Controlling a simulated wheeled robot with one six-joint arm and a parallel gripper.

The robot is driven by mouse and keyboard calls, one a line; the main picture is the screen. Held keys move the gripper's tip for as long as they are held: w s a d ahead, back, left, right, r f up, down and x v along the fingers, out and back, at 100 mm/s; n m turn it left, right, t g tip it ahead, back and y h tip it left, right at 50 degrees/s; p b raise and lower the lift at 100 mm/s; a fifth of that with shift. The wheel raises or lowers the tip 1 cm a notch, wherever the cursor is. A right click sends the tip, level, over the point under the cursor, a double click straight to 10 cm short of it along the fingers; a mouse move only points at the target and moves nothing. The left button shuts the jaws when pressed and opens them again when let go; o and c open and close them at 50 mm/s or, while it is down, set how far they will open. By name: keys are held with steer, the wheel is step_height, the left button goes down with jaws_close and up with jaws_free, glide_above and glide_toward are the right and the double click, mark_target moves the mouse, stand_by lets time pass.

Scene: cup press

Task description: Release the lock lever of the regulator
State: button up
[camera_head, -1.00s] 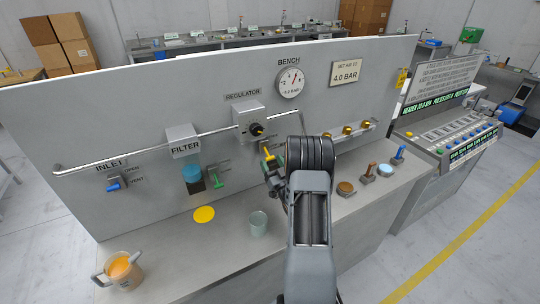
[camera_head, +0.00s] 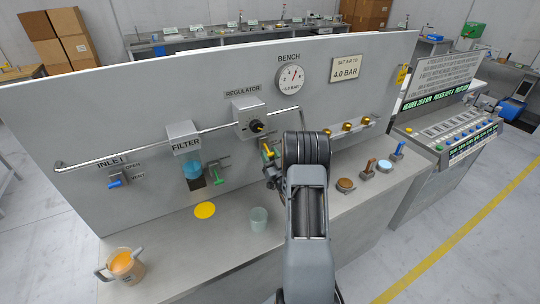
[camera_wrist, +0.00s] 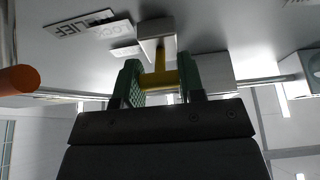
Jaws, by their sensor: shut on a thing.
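The regulator (camera_head: 243,112) is a grey box with a black round knob on the bench's upright panel, under a REGULATOR label. In the wrist view, the yellow lever (camera_wrist: 160,79) stands out from a pale block (camera_wrist: 155,30) on the panel. The green fingers of my gripper (camera_wrist: 160,85) are on either side of it and shut on it.
A green lever (camera_head: 217,175) and the filter (camera_head: 185,143) are left of my gripper. A cup (camera_head: 258,219), a yellow disc (camera_head: 204,210) and an orange-filled mug (camera_head: 122,263) stand on the bench top. An orange rounded thing (camera_wrist: 18,80) shows at the wrist view's left edge.

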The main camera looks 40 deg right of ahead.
mark_target(265, 144)
steer(key=shift+c, duration=1.1)
steer(key=shift+r, duration=0.15)
steer(key=shift+s+r+g+p, duration=0.2)
steer(key=shift+r+g+p, duration=0.5)
steer(key=shift+g, duration=0.6)
steer(key=g+p, duration=0.1)
steer(key=r+g+p, duration=0.1)
steer(key=shift+r+g+y, duration=0.25)
steer(key=shift+g+y, duration=0.05)
steer(key=shift+y, duration=0.1)
steer(key=shift+r+g+p, duration=0.45)
steer(key=shift+g+p, duration=0.6)
steer(key=shift+g, duration=0.15)
steer(key=shift+w+r+g+y+p, duration=0.1)
steer(key=shift+r+g+y+p, duration=0.1)
steer(key=shift+g, duration=0.5)
steer(key=shift+w+r+g+y+p, duration=0.1)
steer(key=shift+r+g+y+p, duration=0.1)
steer(key=shift+g, duration=0.5)
